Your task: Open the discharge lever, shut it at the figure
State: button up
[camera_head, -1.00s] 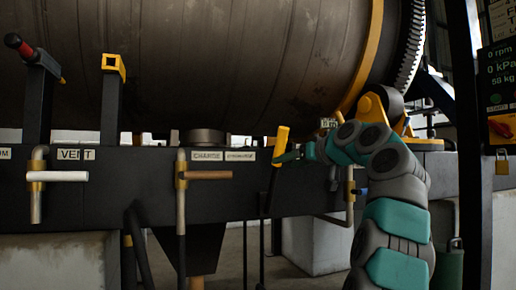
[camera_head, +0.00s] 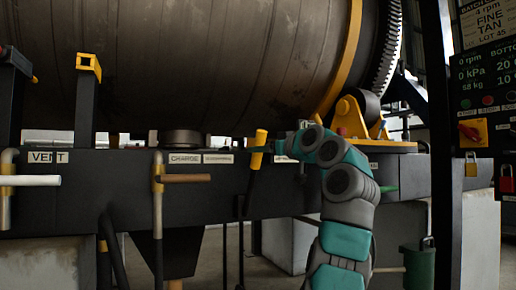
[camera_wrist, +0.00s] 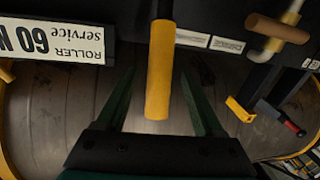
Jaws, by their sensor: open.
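A lever with a yellow cylindrical handle (camera_head: 258,148) stands at the front of the dark beam below the drum, its black rod running down. I take it for the discharge lever, but no label on it is readable. The handle leans slightly. My gripper (camera_head: 268,150) is at the handle from the right. In the wrist view the yellow handle (camera_wrist: 160,75) lies between the two green fingers of my open gripper (camera_wrist: 158,82), with gaps on both sides. A display panel (camera_head: 486,75) at the right shows rpm, kPa, 58 kg and a partly cut-off column headed BOTTOM.
The beam (camera_head: 90,195) also carries a white-handled VENT valve (camera_head: 30,180) and a brown-handled CHARGE valve (camera_head: 186,178). A dark post (camera_head: 440,130) stands right of my arm. The large drum (camera_head: 180,65) fills the top.

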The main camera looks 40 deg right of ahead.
jog(key=shift+w+d+p, duration=0.15)
jog(key=shift+w+p, duration=0.15)
jog(key=shift+w, duration=1.1)
jog(key=shift+c, duration=0.2)
grip_shut()
